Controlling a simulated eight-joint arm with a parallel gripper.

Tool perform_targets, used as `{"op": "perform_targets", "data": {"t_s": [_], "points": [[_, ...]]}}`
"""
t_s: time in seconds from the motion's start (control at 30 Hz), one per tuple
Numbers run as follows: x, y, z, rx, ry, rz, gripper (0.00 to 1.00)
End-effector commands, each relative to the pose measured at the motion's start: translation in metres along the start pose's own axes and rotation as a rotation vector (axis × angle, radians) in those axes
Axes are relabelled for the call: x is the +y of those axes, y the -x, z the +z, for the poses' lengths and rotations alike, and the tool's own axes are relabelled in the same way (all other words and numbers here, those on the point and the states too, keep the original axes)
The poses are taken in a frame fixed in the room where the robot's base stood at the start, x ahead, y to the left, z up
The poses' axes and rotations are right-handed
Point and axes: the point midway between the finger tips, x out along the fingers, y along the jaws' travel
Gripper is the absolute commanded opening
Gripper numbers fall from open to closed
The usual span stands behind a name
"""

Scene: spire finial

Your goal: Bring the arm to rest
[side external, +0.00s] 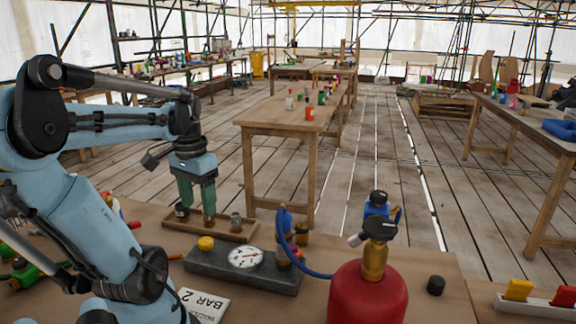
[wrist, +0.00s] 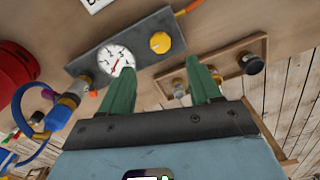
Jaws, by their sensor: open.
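My gripper (side external: 196,215) hangs from my blue arm on the left of the side view, with its two green fingers pointing down. In the wrist view my gripper (wrist: 158,68) has its fingers spread apart with nothing between them. The fingers are over or just by a shallow wooden tray (side external: 221,233), whose rim also shows in the wrist view (wrist: 262,39). A small metal fitting (side external: 236,222) stands in the tray, to the right of the fingers; I cannot tell whether the fingers touch anything.
A grey gauge block (side external: 215,263) with a white dial (side external: 245,257) and yellow knob (side external: 206,243) lies in front of the tray. A blue hose (side external: 311,270) runs towards a red cylinder (side external: 368,296). A white card (side external: 205,303) lies near my arm. Other tables stand farther back.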

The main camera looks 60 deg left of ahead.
Motion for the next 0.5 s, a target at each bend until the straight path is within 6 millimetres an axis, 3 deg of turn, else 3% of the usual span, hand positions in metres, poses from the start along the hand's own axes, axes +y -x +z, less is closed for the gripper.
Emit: {"op": "perform_targets", "data": {"t_s": [0.2, 0.5], "points": [[0.000, 0.022, 0.000, 0.000, 0.000, 0.000, 0.63], [0.000, -0.012, 0.000, 0.000, 0.000, 0.000, 0.63]]}}
